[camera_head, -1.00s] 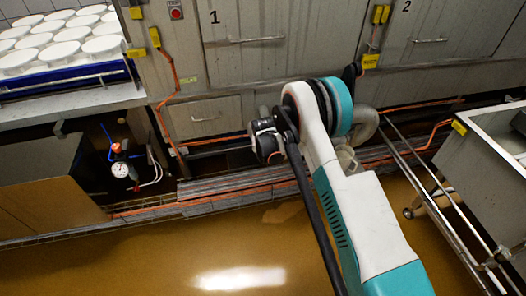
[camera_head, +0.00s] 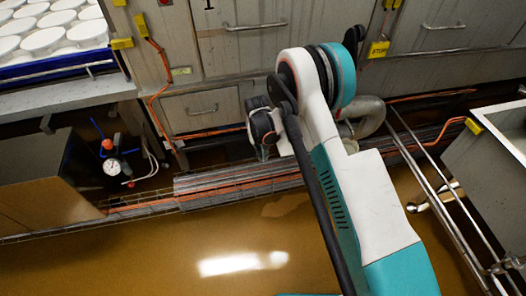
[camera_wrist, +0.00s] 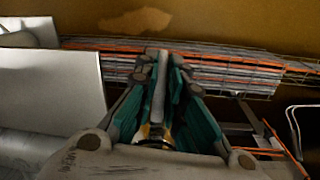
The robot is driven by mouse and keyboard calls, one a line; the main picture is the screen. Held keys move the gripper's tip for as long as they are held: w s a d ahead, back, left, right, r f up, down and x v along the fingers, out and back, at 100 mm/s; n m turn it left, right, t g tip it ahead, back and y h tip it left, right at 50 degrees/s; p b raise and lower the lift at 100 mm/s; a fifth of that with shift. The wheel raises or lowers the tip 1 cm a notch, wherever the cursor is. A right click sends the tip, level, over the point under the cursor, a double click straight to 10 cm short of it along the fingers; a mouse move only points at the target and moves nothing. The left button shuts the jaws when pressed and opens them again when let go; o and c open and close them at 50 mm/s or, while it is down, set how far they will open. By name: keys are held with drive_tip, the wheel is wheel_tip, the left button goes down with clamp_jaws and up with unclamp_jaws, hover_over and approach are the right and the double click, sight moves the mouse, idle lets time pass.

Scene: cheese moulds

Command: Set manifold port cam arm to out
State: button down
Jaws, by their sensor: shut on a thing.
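My gripper (camera_wrist: 162,72) has its two teal fingers closed on a slim grey metal bar in the wrist view. This bar, which looks like the cam arm (camera_wrist: 158,97), runs lengthwise between the fingers, with a brass-coloured collar (camera_wrist: 152,132) at its near end. The fingers and palm hide much of the bar and its mounting, so I cannot tell which position it is set to. In the head view my wrist is in front of the grey cabinets, low near the floor channel, and my arm hides the fingers and the bar.
Grey cabinets (camera_head: 228,70) line the wall. Orange cables and pipes (camera_head: 235,182) run along their foot. A pressure gauge (camera_head: 112,168) is at the left. A metal cart (camera_head: 489,150) is at the right. White moulds (camera_head: 45,40) fill a blue tray upper left. Brown floor is clear in front.

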drive_tip(key=c, duration=1.7)
unclamp_jaws()
drive_tip(key=shift+w+d+r, duration=0.15)
drive_tip(key=shift+w+r, duration=0.05)
drive_tip(key=shift+r, duration=0.05)
drive_tip(key=shift+s, duration=0.15)
drive_tip(key=r, duration=0.8)
drive_tip(key=a+r, duration=0.1)
drive_tip(key=r, duration=0.3)
drive_tip(key=shift+f, duration=0.1)
